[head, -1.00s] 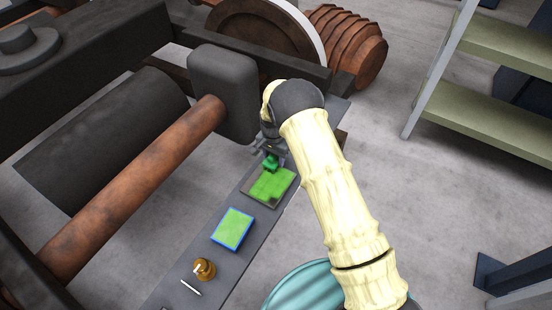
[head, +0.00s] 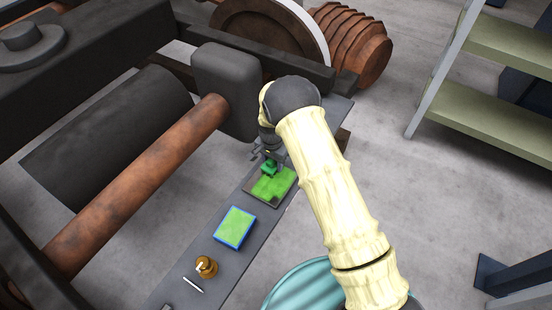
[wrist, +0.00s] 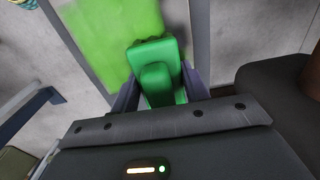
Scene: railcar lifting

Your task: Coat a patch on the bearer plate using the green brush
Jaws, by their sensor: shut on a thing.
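My gripper (head: 268,160) is shut on the green brush (head: 269,168), which also shows between the fingers in the wrist view (wrist: 157,72). The brush is over the far-left edge of the dark square bearer plate (head: 260,200). Much of the plate is covered with bright green coating (head: 272,186), uneven at its edges, with bare dark strips along the near side. The coating also shows beyond the brush in the wrist view (wrist: 115,35). I cannot tell whether the bristles touch the plate.
A blue-rimmed green pad or tray (head: 235,228) lies nearer on the long grey beam (head: 228,262). A rusty axle (head: 140,185) runs left; green shelving (head: 490,90) stands right.

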